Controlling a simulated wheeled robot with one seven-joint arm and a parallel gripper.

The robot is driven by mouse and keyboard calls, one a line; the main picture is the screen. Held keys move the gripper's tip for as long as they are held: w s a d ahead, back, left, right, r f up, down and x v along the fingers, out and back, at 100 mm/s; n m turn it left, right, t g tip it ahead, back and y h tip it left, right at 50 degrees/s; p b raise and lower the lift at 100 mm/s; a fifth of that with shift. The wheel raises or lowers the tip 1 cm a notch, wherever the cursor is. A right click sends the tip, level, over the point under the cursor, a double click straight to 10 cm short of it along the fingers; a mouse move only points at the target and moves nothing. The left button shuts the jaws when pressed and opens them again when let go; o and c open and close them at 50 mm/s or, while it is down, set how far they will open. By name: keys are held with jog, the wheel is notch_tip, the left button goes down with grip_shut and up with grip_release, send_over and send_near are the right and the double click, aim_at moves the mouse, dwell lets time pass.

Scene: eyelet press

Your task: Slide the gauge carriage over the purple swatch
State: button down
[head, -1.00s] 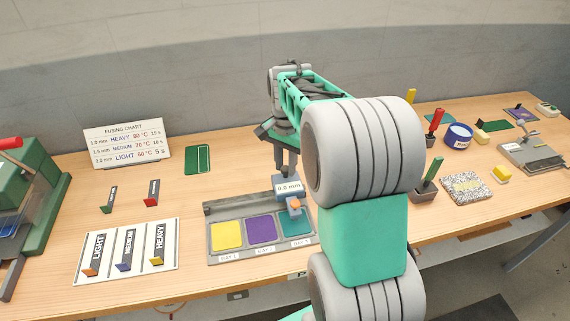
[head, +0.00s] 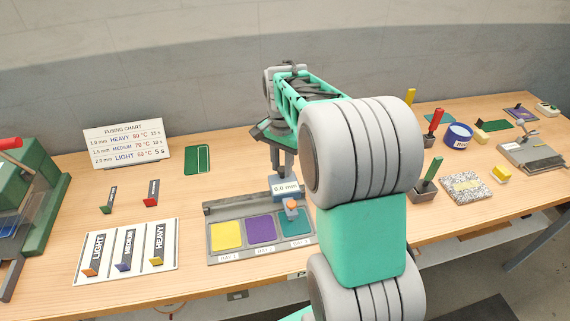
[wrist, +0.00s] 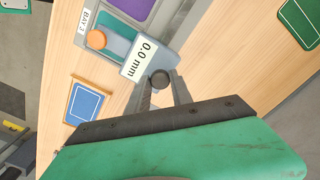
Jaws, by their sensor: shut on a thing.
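The gauge carriage (head: 285,188) is a blue-grey block with a 0.0 mm display and an orange-tipped arm (head: 291,205). It stands at the right part of the swatch tray (head: 222,208), with its arm over the teal swatch (head: 297,228). The purple swatch (head: 261,229) lies uncovered in the middle bay, left of the carriage. In the wrist view the carriage display (wrist: 143,56) and part of the purple swatch (wrist: 132,6) show. My gripper (wrist: 161,84) is shut on the carriage's dark round knob (wrist: 160,77); in the head view its fingers point down behind the display.
A yellow swatch (head: 227,235) fills the left bay. A card with LIGHT, MEDIUM and HEAVY strips (head: 128,250) lies left. My arm hides the bench just right of the tray.

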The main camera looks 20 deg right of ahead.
jog(key=w+a, duration=0.1)
jog(key=a, duration=0.7)
jog(key=shift+w+a, duration=0.25)
jog(key=shift+w, duration=0.15)
jog(key=c, duration=1.1)
grip_release()
jog(key=shift+c, duration=0.2)
jog(key=shift+r, duration=0.1)
notch_tip(320, 180, up, 8)
jog(key=b, duration=0.1)
jog(key=shift+s, duration=0.15)
